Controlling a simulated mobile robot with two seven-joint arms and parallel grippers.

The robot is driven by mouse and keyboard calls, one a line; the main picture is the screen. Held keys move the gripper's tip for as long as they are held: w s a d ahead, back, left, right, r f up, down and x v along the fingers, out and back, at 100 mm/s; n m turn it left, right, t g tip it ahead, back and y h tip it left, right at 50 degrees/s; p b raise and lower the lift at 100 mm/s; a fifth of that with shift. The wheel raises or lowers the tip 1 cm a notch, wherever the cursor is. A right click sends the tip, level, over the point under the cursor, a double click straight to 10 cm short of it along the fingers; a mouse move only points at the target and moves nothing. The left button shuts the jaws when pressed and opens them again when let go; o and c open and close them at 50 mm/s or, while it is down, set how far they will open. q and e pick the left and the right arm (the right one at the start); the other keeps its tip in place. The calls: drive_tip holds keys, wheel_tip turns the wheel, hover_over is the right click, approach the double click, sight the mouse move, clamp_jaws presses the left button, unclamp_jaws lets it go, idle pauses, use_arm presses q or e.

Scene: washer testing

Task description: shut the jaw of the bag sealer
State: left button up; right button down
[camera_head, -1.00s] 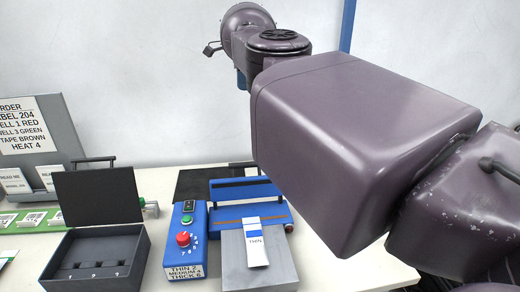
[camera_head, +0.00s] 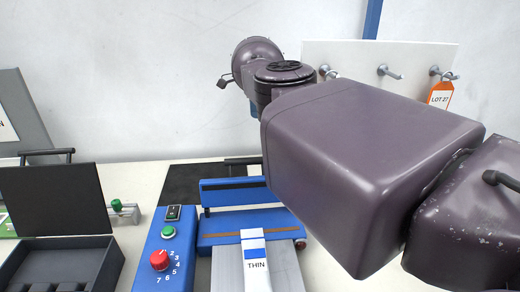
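The bag sealer (camera_head: 208,228) is a blue machine on the white table, at the lower middle. Its blue jaw bar (camera_head: 235,193) stands raised at the back, apart from the blue bed with a brown strip in front of it. A white bag with a blue band and the word THIN (camera_head: 256,262) lies on the grey plate (camera_head: 285,270), its far end at the bed. The control box (camera_head: 160,250) beside it has a green button and a red knob. My purple arm crosses the right side and hides the sealer's right rear. Neither of my grippers shows.
An open black box (camera_head: 60,250) stands at the left, with a small green-knobbed fitting (camera_head: 117,205) behind it. A dark mat (camera_head: 190,180) lies behind the sealer. A white hook panel (camera_head: 420,62) with an orange LOT tag (camera_head: 439,95) is at the back right.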

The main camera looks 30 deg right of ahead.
use_arm(q)
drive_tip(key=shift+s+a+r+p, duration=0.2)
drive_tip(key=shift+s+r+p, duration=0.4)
drive_tip(key=shift+p, duration=0.6)
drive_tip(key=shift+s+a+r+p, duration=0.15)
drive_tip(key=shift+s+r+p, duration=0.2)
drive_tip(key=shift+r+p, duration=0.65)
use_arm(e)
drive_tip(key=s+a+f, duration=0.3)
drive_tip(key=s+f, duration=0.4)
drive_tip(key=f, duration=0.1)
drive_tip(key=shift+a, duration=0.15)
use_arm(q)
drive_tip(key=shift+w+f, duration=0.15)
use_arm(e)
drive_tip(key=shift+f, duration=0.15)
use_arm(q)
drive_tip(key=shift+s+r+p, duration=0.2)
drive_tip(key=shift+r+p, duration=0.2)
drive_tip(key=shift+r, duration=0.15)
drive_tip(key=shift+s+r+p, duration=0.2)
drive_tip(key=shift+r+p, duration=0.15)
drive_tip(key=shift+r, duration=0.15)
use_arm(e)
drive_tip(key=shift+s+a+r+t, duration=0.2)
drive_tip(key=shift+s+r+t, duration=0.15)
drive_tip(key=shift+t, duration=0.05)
